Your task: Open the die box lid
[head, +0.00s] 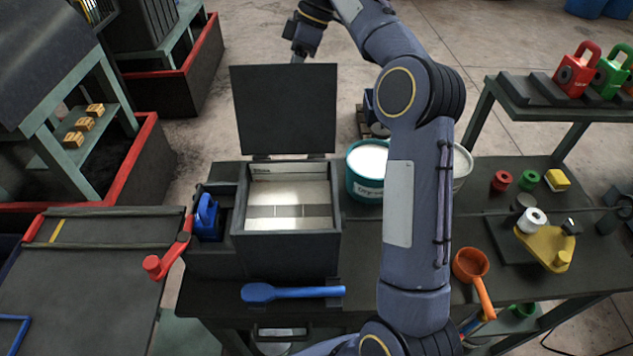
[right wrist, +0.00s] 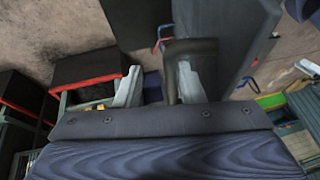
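The die box (head: 287,252) is a dark grey box on the bench, and its light interior shows from above. Its lid (head: 283,108) stands about upright at the box's far edge. My right arm reaches over the bench, and its gripper (head: 298,57) is just behind the lid's top edge, fingertips partly hidden. In the right wrist view the two fingers (right wrist: 158,86) are apart. A dark bracket-like handle (right wrist: 190,47) on the lid panel (right wrist: 228,40) reaches between them, close to the right-hand finger; contact cannot be told. My left gripper is not in view.
A teal bucket (head: 367,170) stands right of the box, partly behind my arm. A blue scoop-like tool (head: 292,292) lies in front of the box. A red-handled crank (head: 168,255) is at its left. An orange ladle (head: 472,270) lies to the right.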

